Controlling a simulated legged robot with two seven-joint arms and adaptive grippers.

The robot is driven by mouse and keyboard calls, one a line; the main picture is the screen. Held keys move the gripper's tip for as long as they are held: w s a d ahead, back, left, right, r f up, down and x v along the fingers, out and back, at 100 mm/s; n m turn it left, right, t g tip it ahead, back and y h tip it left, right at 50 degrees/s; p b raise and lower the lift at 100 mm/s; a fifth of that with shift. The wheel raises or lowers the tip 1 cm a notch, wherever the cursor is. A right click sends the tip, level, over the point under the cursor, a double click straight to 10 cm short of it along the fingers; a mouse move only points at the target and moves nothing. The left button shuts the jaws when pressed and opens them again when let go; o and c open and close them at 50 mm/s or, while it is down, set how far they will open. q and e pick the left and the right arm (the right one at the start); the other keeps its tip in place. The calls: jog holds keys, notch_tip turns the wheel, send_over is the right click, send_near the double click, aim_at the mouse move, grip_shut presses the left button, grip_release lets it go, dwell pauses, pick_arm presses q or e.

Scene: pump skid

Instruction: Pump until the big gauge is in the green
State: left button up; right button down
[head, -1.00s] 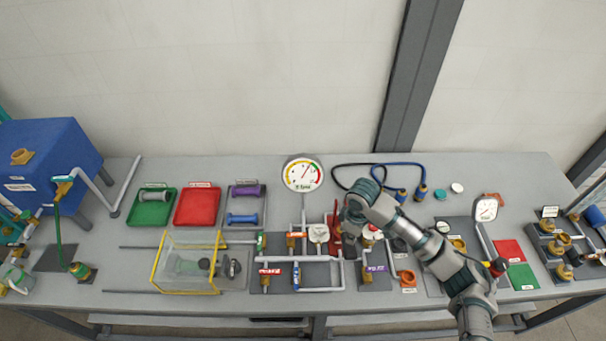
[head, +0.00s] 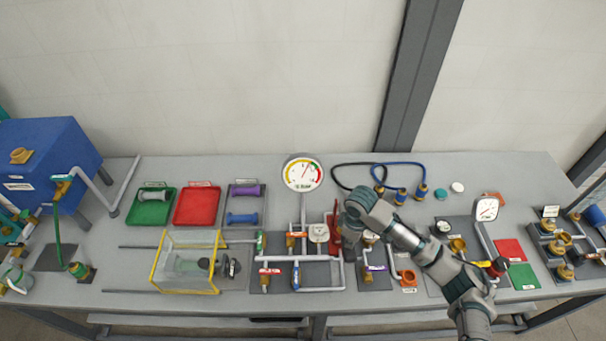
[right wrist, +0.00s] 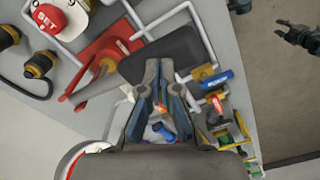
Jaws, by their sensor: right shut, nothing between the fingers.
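The big round gauge (head: 303,172) stands upright on a pipe above the skid. The red pump (head: 333,226) stands right of the gauge's pipe, partly hidden by my right gripper (head: 346,236). In the right wrist view, the red pump (right wrist: 104,62) lies beyond my shut, empty fingers (right wrist: 160,72), beside a dark bar or plate; contact cannot be told. My left gripper (right wrist: 290,32) appears open, far off at the top right.
White pipes with coloured valve handles (head: 296,276) crowd the skid. A yellow-framed clear box (head: 187,262) stands left. A small gauge (head: 486,209) and red and green mats (head: 509,250) are right. Hoses (head: 385,172) lie behind. Bare table shows at the front left.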

jog(key=shift+f+b, duration=0.45)
jog(key=shift+f, duration=1.9)
jog(key=shift+r, duration=0.35)
notch_tip(320, 180, up, 3)
jog(key=shift+f+p, duration=0.2)
jog(key=shift+p, duration=0.9)
jog(key=shift+r, duration=2.35)
jog(key=shift+b, duration=0.3)
